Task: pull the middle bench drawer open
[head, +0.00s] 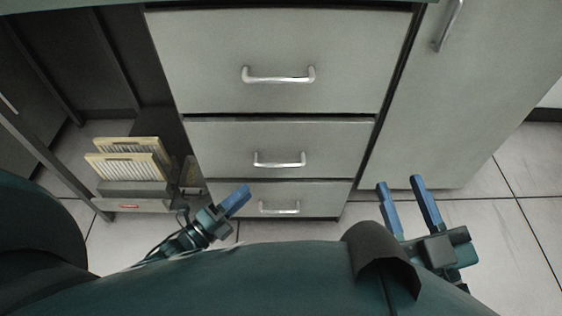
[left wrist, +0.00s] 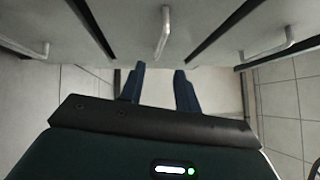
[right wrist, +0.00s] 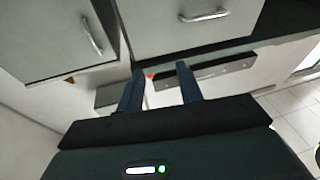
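The middle bench drawer (head: 225,150) is a pale grey front between a taller drawer above and another below. It looks shut, roughly flush with its neighbours. Its silver bar handle (head: 279,163) is unobstructed; the middle handle also shows in the left wrist view (left wrist: 163,35), ahead of and roughly between the fingers. My left gripper (head: 242,197) is low in front of the drawers, left of the handles and apart from them. Its blue fingers are parted and empty in the left wrist view (left wrist: 159,85). My right gripper (head: 402,190) is open and empty, right of the drawer stack.
The top drawer (head: 200,60) and bottom drawer (head: 230,200) have similar handles. A tall cabinet door (head: 470,110) stands right of the stack. Left is an open bay with cream slotted racks (head: 130,160). Pale tiled floor (head: 490,240) lies clear at right.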

